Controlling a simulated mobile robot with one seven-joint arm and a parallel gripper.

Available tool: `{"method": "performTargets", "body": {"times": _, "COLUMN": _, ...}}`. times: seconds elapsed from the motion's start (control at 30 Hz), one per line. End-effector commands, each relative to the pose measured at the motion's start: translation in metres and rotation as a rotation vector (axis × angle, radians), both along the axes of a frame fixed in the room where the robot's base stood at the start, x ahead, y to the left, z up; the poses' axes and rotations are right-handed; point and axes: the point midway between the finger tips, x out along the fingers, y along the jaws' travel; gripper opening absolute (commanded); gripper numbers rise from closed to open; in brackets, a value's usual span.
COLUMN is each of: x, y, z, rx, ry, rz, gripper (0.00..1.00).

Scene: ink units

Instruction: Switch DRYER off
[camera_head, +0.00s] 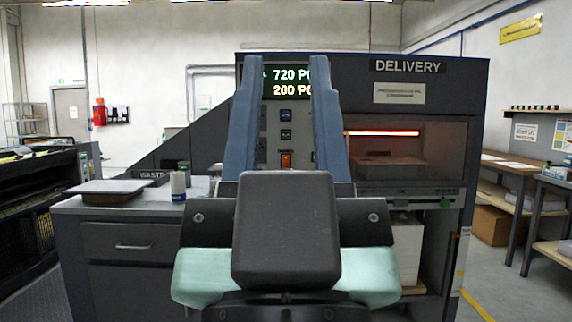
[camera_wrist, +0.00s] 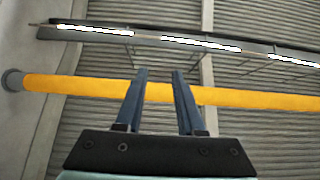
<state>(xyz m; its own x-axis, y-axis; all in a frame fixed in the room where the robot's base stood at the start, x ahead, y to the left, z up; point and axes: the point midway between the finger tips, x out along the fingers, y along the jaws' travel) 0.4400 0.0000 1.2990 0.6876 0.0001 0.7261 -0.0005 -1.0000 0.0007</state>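The dark delivery unit (camera_head: 455,110) stands ahead in the head view. Its grey control panel (camera_head: 271,133) shows between my fingers, with several small switches and an orange-lit switch (camera_head: 286,160). No label reading DRYER is legible, and parts of the panel are hidden behind my fingers. A bright orange-red bar (camera_head: 382,133) glows behind the unit's window. My gripper (camera_head: 282,62) is raised in front of the panel, its two blue fingers apart. In the wrist view, my gripper (camera_wrist: 159,72) is open and empty, pointing toward the ceiling lights and a yellow pipe.
A shelved workbench (camera_head: 548,182) is at right. Floor is visible between unit and bench.

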Motion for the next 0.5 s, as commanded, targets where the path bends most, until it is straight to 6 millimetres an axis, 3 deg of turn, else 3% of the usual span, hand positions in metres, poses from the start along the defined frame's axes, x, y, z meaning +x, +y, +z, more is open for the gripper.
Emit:
{"method": "performTargets", "body": {"times": 0.03, "x": 0.0, "y": 0.0, "z": 0.003, "rx": 0.0, "ry": 0.0, "rz": 0.0, "gripper": 0.27}}
{"method": "performTargets", "body": {"times": 0.2, "x": 0.0, "y": 0.0, "z": 0.024, "rx": 0.0, "ry": 0.0, "rz": 0.0, "gripper": 0.0}}
{"method": "performTargets", "body": {"times": 0.37, "x": 0.0, "y": 0.0, "z": 0.065, "rx": 0.0, "ry": 0.0, "rz": 0.0, "gripper": 0.0}}
{"method": "performTargets", "body": {"times": 0.5, "x": 0.0, "y": 0.0, "z": 0.112, "rx": -0.001, "ry": 0.0, "rz": 0.001, "gripper": 0.0}}
